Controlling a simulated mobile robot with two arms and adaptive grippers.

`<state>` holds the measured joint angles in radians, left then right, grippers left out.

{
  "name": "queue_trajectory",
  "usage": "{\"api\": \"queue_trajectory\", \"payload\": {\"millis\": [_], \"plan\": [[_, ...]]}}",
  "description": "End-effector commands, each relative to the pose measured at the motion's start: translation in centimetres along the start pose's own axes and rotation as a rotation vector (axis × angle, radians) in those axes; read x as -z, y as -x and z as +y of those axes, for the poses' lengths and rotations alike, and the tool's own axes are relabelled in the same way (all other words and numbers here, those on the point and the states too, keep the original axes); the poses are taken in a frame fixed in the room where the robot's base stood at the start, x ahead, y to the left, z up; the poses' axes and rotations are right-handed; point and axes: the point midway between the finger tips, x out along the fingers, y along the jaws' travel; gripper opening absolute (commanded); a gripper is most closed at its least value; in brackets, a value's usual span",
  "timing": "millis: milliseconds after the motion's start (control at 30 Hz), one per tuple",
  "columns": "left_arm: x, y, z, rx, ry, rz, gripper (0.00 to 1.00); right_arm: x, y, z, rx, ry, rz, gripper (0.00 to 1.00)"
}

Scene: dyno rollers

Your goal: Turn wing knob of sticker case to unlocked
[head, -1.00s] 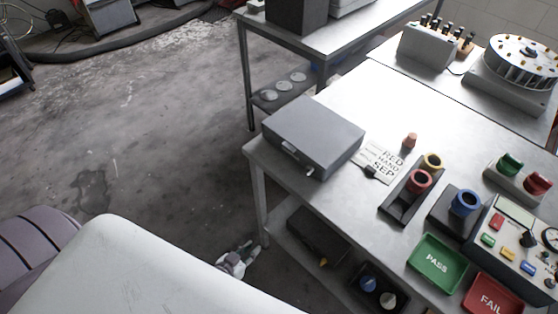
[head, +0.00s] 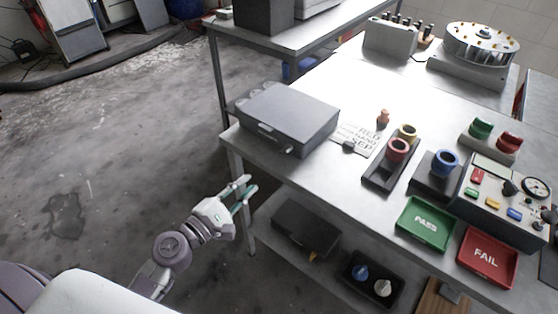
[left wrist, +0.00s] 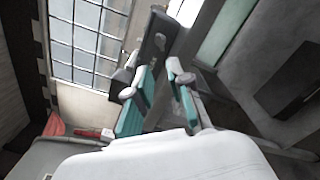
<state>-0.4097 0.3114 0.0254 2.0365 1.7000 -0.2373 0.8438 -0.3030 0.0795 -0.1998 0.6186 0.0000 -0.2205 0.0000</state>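A closed grey case (head: 300,108) lies at the left end of the metal table in the head view. A pale latch (head: 265,127) and a small pale fitting that looks like the wing knob (head: 288,150) are on its front side. The knob's setting is too small to read. My left gripper (head: 246,188) is empty, in front of and below the case, apart from it. Its two teal-padded fingers are spread, as the left wrist view (left wrist: 158,100) also shows. My right gripper is not in view.
The table edge and leg (head: 240,200) stand close to my left gripper. A dark box (head: 303,228) with a yellow part lies on the lower shelf. A card (head: 358,138), a red-and-yellow cup holder (head: 378,178) and a green tray (head: 425,222) are farther right on the tabletop.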

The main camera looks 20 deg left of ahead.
Motion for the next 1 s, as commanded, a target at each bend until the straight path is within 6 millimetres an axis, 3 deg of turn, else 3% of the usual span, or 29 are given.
{"api": "queue_trajectory", "payload": {"millis": [267, 600, 800, 1000], "plan": [[-0.3, -5.1, 0.4, -0.002, -0.002, 0.0, 0.2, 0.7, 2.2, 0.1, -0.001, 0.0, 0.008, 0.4], [0.0, -11.5, 0.1, -0.001, -0.003, 0.002, 0.2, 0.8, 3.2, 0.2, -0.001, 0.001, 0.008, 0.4], [0.1, -13.0, 0.0, 0.001, -0.003, 0.003, 0.2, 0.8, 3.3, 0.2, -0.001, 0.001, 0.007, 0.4], [0.1, -13.3, 0.0, 0.001, -0.004, 0.003, 0.2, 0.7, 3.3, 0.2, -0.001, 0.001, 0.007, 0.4]]}}
